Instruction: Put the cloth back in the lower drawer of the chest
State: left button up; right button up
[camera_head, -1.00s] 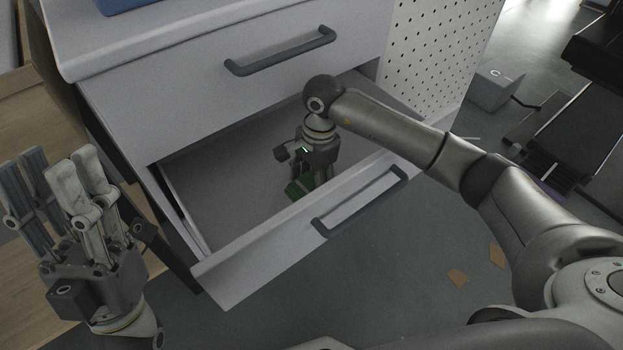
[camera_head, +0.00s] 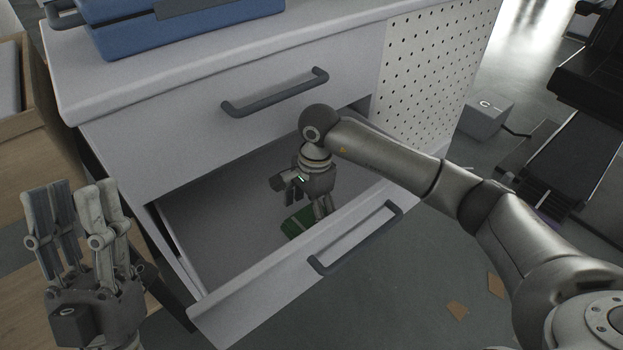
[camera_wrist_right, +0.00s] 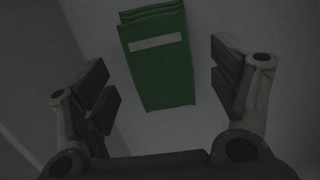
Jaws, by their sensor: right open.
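The green folded cloth (camera_head: 299,222) lies on the floor of the open lower drawer (camera_head: 215,215) of the chest. In the right wrist view the cloth (camera_wrist_right: 160,60) has a pale stripe and lies ahead of the spread fingers, untouched by them. My right gripper (camera_head: 308,205) is open, points down inside the drawer and partly hides the cloth in the head view. In the right wrist view the right gripper (camera_wrist_right: 165,95) has an empty gap between its pads. My left gripper (camera_head: 82,205) is open and empty, fingers up, left of the drawer.
The upper drawer (camera_head: 180,135) is shut above the open one. A blue case (camera_head: 180,35) stands on the chest top. A wooden unit (camera_head: 35,140) is at the left. A grey box (camera_head: 488,115) stands on the floor at the right.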

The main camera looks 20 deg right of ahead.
aim_at(310, 216)
jog(key=r, duration=0.1)
jog(key=r+p, duration=0.1)
jog(key=r, duration=0.2)
jog(key=shift+w+d+r, duration=0.15)
jog(key=shift+d+r, duration=0.15)
jog(key=shift+r, duration=0.05)
pick_arm(q)
jog(key=w+f+g+y+p, duration=0.1)
jog(key=w+f+g+y, duration=0.2)
jog(key=w+f+g, duration=0.4)
jog(key=shift+w+d+f+g+p, duration=0.3)
jog(key=shift+w+f+p, duration=0.05)
jog(key=shift+f, duration=1.1)
pick_arm(e)
jog(key=shift+d+r, duration=0.15)
jog(key=shift+r, duration=1.15)
jog(key=shift+d+r, duration=0.15)
jog(key=shift+r, duration=1.15)
jog(key=shift+w, duration=0.1)
jog(key=shift+c, duration=0.4)
